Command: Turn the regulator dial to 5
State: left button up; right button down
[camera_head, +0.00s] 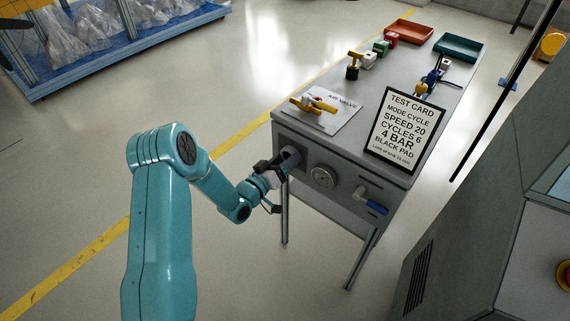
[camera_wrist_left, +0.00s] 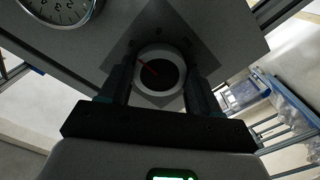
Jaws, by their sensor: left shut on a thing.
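The regulator dial (camera_wrist_left: 160,74) is a round knob with a pale rim, a dark face and a red pointer line, set on a dark diamond-shaped plate (camera_wrist_left: 190,30). In the left wrist view the red line points to the upper left; the plate's numbers are too dim to read surely. My left gripper (camera_wrist_left: 160,85) is shut on the dial, one finger on each side. In the head view my left gripper (camera_head: 279,168) is at the front panel of the grey table (camera_head: 310,150) and hides most of the dial. My right gripper is out of view.
A round gauge (camera_head: 322,177) sits right of the dial, then a blue-handled lever (camera_head: 372,205). On top are a yellow air valve handle (camera_head: 314,105), a test card (camera_head: 404,128), and red (camera_head: 408,32) and teal (camera_head: 458,47) trays. A grey cabinet (camera_head: 440,240) stands at right.

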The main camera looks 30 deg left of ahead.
pick_arm(q)
jog(key=o, duration=1.1)
jog(key=shift+c, duration=0.2)
jog(key=s+a, duration=0.1)
jog(key=s, duration=1.5)
jog(key=shift+s, duration=0.15)
